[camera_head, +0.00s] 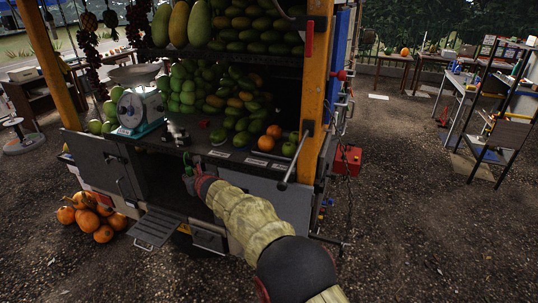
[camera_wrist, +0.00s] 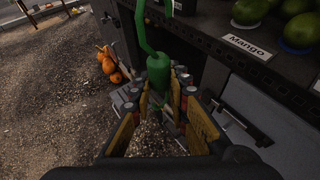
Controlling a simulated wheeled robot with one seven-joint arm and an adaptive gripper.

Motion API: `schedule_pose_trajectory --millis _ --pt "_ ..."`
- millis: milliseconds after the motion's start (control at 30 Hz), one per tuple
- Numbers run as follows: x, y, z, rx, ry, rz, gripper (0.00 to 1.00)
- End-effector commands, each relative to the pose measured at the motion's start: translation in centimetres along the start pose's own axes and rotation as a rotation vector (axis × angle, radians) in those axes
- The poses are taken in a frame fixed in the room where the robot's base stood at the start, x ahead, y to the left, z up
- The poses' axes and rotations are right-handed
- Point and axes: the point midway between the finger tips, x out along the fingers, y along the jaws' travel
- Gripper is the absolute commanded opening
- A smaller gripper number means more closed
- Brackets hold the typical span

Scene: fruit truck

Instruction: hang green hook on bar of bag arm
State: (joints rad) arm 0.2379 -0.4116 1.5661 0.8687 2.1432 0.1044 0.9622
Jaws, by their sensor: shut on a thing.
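The green hook (camera_wrist: 158,70) has a thick body and a thin curved wire on top, which runs out of the wrist view's upper edge. My gripper (camera_wrist: 160,97) is shut on its lower body and holds it roughly upright. In the head view my gripper (camera_head: 192,183) is in front of the truck counter's edge, and the hook (camera_head: 187,171) shows as a small green shape. A thin metal bar (camera_head: 295,160) with dark ends slopes beside the orange post, right of my gripper and apart from it. I cannot tell whether it is the bag arm's bar.
The counter edge (camera_head: 235,157) with a mango label (camera_wrist: 247,46) is close to the hook. Mangoes and oranges (camera_head: 266,143) lie on the counter beside a scale (camera_head: 142,108). A step (camera_head: 155,227) juts out below. A red box (camera_head: 347,160) stands right of the post.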

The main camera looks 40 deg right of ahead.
Motion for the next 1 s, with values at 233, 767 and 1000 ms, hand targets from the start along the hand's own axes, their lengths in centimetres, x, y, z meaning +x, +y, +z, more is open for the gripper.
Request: schedule_pose_trajectory --millis 233,767,1000 --pt "-0.2 -2.1 1.6 0.033 -0.003 -0.085 0.00" --pt "-1.6 -7.8 6.2 0.131 -0.003 -0.319 0.00" --pt "-3.6 -11.5 9.8 0.201 -0.004 -0.489 0.00"
